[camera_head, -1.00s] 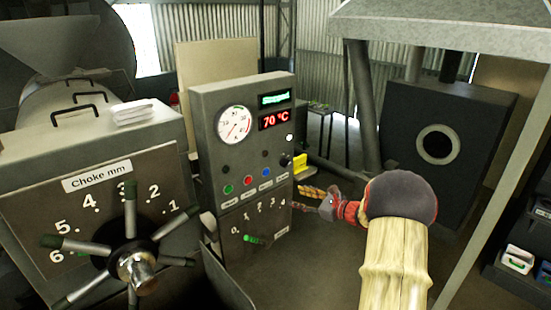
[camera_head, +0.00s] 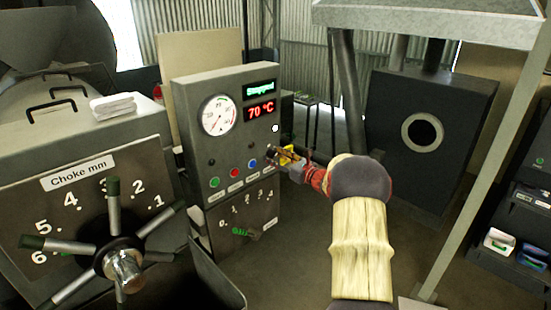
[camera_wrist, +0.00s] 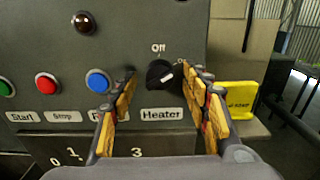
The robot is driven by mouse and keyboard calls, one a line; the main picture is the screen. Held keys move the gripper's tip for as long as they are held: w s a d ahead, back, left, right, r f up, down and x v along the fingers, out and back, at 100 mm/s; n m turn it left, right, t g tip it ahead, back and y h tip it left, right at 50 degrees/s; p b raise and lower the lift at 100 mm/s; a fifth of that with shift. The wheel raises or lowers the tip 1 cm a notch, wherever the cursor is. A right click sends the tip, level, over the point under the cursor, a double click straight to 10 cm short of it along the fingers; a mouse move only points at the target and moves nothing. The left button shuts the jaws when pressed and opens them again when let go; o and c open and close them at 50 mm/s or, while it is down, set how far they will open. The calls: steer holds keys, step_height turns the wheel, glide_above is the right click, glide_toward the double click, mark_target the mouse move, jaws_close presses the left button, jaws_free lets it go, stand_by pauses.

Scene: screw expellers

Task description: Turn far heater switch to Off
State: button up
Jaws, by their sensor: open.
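The heater switch is a black knob (camera_wrist: 160,75) with a white mark, on the grey control panel (camera_head: 192,115). In the wrist view it sits between my open fingers, under the word "Off" and above the "Heater" label (camera_wrist: 162,113). Its white mark points to the right, not up at "Off". My gripper (camera_wrist: 158,100) is open, its yellow-padded fingers on either side of the knob; I cannot tell whether they touch it. In the head view my gripper (camera_head: 283,158) is at the panel's right edge and hides the knob.
Green, red and blue (camera_wrist: 97,82) buttons are left of the knob. A yellow stop-labelled box (camera_wrist: 236,97) is to the right. The panel display (camera_head: 260,110) reads 70 °C. The choke handwheel (camera_head: 115,245) stands at the left, and a dark furnace-like box (camera_head: 465,135) at the right.

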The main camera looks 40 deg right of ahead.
steer(key=shift+c, duration=1.2)
steer(key=c, duration=0.9)
